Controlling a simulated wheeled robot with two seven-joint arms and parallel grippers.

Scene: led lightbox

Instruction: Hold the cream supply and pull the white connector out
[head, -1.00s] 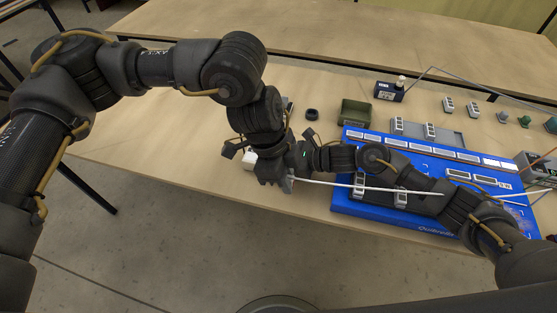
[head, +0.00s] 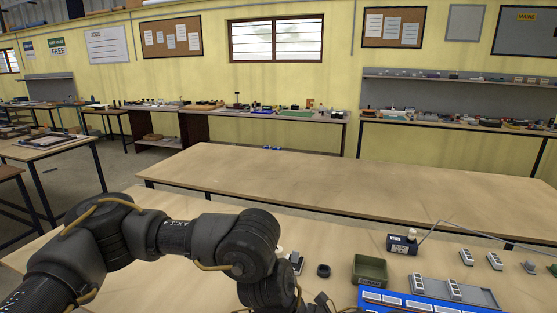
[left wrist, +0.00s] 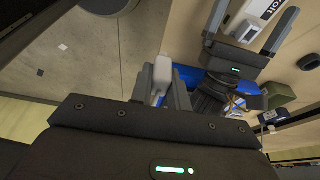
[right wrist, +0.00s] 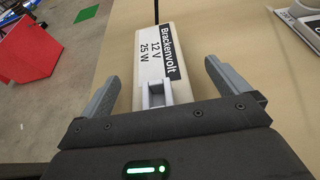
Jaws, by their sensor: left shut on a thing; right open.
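The cream supply (right wrist: 170,58), labelled Brackenvolt 12 V 25 W, lies on the table in the right wrist view. My right gripper (right wrist: 160,72) is open, its fingers apart on either side of the supply's near end. A pale socket-like end (right wrist: 153,94) shows there. In the left wrist view, my left gripper (left wrist: 160,72) is shut on a small white piece, which looks like the white connector (left wrist: 160,78). The supply (left wrist: 258,16) also shows there between the right gripper's fingers, apart from that piece. Both grippers are outside the head view.
In the head view, a green bin (head: 369,271), a black box (head: 402,244) and a blue board (head: 408,302) stand on the table to the right. A second bare table (head: 330,195) stands behind. A red container (right wrist: 30,45) is on the floor.

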